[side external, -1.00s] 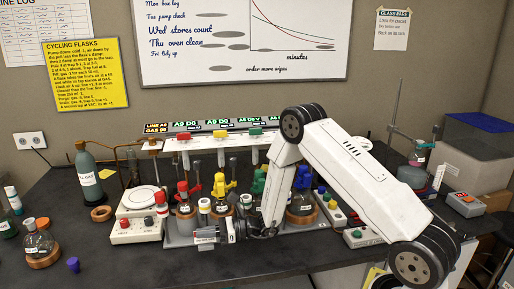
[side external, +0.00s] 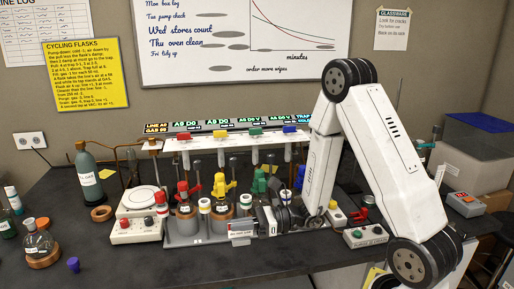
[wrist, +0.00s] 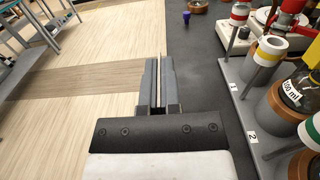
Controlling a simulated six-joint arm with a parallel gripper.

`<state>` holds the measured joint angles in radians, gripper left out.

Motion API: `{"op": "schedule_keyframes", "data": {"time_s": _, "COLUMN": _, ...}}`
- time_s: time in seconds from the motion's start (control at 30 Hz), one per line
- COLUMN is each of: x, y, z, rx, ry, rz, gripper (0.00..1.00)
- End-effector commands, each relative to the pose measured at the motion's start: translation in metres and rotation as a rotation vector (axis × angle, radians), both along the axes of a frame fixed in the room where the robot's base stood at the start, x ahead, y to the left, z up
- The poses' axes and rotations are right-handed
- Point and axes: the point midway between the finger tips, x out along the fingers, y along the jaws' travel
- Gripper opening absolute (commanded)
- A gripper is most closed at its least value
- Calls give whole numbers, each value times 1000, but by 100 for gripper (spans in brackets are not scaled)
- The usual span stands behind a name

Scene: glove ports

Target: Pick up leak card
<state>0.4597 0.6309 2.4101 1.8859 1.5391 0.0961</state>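My gripper (side external: 252,228) is low at the front edge of the flask rack, pointing left. In the wrist view its two grey fingers (wrist: 161,66) are nearly together, with a thin pale edge between them that sticks out slightly past the tips. This looks like the leak card seen edge-on. In the side view the leak card (side external: 241,234) is a small white card with dark print and a reddish upper part, at the fingertips. Its print is too small to read surely. The card is held clear of the flasks, above the dark bench.
The rack (side external: 190,240) with several capped flasks stands directly behind my gripper. A hotplate (side external: 140,202) and control box (side external: 135,230) are left of it. A purple stopper (side external: 73,264) lies at the front left. A button box (side external: 365,236) stands right. The front bench strip is mostly clear.

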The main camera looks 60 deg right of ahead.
Motion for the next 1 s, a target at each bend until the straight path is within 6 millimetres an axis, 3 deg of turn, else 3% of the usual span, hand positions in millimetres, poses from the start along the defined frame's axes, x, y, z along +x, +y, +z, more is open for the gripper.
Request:
{"op": "schedule_keyframes", "data": {"time_s": 0.77, "x": -8, "y": 0, "z": 4, "rx": 0, "ry": -1, "rz": -1, "gripper": 0}}
{"op": "schedule_keyframes", "data": {"time_s": 1.0, "x": -15, "y": -10, "z": 4, "rx": -1, "ry": -1, "rz": -6, "gripper": 0}}
